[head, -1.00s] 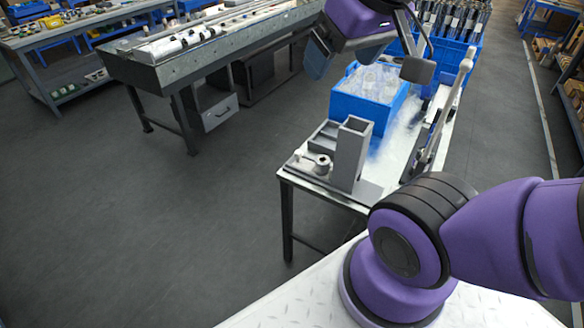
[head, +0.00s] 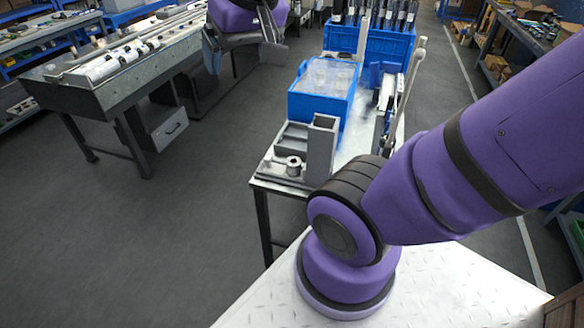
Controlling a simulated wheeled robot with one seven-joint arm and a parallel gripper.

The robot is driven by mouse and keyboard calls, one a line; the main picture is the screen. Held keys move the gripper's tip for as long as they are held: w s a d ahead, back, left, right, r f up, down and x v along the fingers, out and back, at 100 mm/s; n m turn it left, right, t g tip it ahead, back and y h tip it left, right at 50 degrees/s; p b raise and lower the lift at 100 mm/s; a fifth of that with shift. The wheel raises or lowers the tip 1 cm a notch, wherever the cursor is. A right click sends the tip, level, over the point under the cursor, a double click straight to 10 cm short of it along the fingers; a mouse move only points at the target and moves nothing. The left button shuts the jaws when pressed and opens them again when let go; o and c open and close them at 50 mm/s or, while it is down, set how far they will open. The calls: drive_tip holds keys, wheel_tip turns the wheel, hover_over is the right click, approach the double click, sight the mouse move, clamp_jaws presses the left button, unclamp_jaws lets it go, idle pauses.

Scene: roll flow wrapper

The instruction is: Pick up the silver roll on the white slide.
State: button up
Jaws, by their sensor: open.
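A pale, whitish slide (head: 128,55) runs along the top of the grey bench (head: 88,96) at the upper left. A silver-white roll (head: 100,69) lies at its near end, and similar pieces lie farther along it. They are small, so I cannot tell exactly which one is the silver roll. My gripper (head: 242,50) is at the top middle, to the right of this bench and apart from the rolls. Its two fingers are spread, with nothing visible between them.
A metal table (head: 268,178) in the middle holds a blue bin (head: 318,103) with clear contents, a grey upright block (head: 321,147) and a small metal cylinder (head: 293,166). A blue crate (head: 372,40) of dark rods stands behind. The floor (head: 150,240) at left is clear.

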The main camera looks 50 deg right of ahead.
drive_tip(key=w+d+f+m+g, duration=0.2)
drive_tip(key=w+d+f+m, duration=0.45)
drive_tip(key=w, duration=0.35)
drive_tip(key=m+g, duration=0.3)
drive_tip(key=m, duration=1.6)
hover_over(294, 161)
drive_tip(key=f, duration=2.3)
drive_tip(key=w+f, duration=0.1)
drive_tip(key=f, duration=1.1)
drive_tip(key=shift+a, duration=0.3)
wheel_tip(294, 161, down, 6)
drive_tip(key=shift+s, duration=0.15)
drive_tip(key=shift+s+d+f, duration=0.1)
drive_tip(key=shift+s+f, duration=0.05)
drive_tip(key=shift+f, duration=0.7)
drive_tip(key=shift+s+d+f, duration=0.1)
drive_tip(key=shift+d+f, duration=0.05)
drive_tip(key=shift+f, duration=0.75)
drive_tip(key=shift+s+d+f, duration=0.1)
drive_tip(key=shift+s+f, duration=0.05)
drive_tip(key=shift+f, duration=0.7)
drive_tip(key=c, duration=1.1)
